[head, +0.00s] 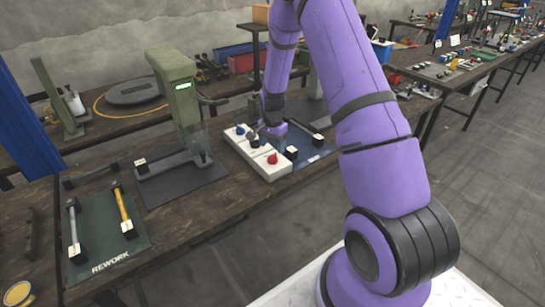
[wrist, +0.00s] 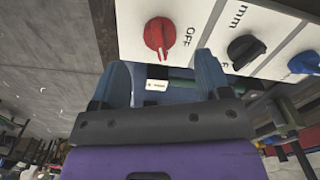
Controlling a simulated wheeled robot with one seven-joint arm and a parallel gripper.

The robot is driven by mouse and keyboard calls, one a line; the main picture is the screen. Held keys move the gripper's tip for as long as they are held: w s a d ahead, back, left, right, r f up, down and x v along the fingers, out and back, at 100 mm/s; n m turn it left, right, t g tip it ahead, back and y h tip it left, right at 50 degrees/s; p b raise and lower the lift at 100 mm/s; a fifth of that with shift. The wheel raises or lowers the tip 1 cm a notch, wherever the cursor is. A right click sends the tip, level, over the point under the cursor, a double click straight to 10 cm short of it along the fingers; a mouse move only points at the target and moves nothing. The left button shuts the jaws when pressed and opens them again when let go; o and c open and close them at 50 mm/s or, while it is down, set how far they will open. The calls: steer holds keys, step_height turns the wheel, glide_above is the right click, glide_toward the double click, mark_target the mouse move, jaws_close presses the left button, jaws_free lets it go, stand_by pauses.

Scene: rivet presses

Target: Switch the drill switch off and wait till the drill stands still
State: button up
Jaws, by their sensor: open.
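A white control panel (head: 262,168) lies on the bench with a red knob (head: 272,158), a black knob and a blue knob. In the wrist view the red knob (wrist: 160,34) has OFF printed to its right; its handle runs roughly up and down in the picture. The black knob (wrist: 245,52) and the blue knob (wrist: 304,62) are further right. My gripper (wrist: 162,75) is open and empty, its blue fingertips just below the red knob in the picture, apart from it. A green machine (head: 176,88) with a lit green display stands left of the panel. Whether anything turns on it cannot be told.
A green REWORK mat (head: 105,240) with handled tools lies at the left front. A dark blue mat (head: 312,151) with dark-ended bars lies right of the panel. A grey disc (head: 133,92) is on the bench behind. The floor at right is clear.

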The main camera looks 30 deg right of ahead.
mark_target(272, 155)
steer(key=shift+f, duration=2.75)
steer(key=c, duration=0.9)
